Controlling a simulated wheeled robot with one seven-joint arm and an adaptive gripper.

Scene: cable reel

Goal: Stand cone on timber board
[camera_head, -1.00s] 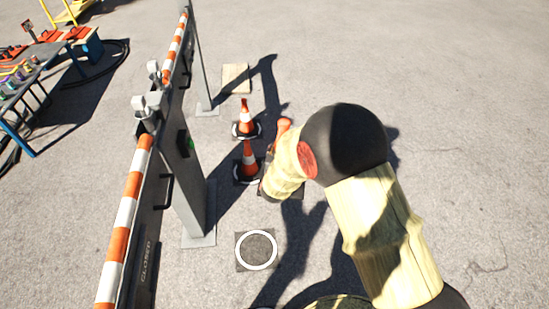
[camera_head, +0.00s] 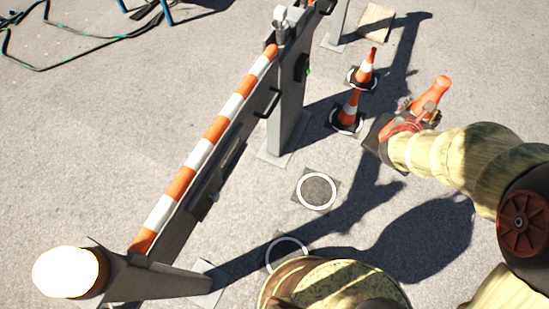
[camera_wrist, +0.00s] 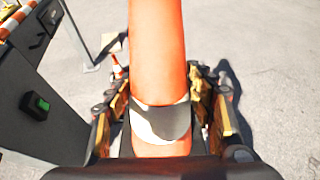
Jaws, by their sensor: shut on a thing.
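My gripper (camera_head: 418,116) is shut on an orange cone (camera_head: 434,93), to the right of two standing cones. In the wrist view the held cone (camera_wrist: 157,55) fills the middle, with a pale and dark band low on it. The fingers of my gripper (camera_wrist: 163,105) lie on both sides of it. The cone's base is mostly hidden, so I cannot tell its height above the ground. The timber board (camera_head: 376,22), a pale flat rectangle, lies on the ground at the top, beyond the standing cones. Its visible top is bare.
Two orange-and-white cones (camera_head: 366,70) (camera_head: 348,113) stand between my gripper and the striped barrier (camera_head: 205,145). Dark pads with white rings (camera_head: 316,191) (camera_head: 287,250) lie nearer. A lamp (camera_head: 70,272) is at lower left. Open asphalt lies at upper right.

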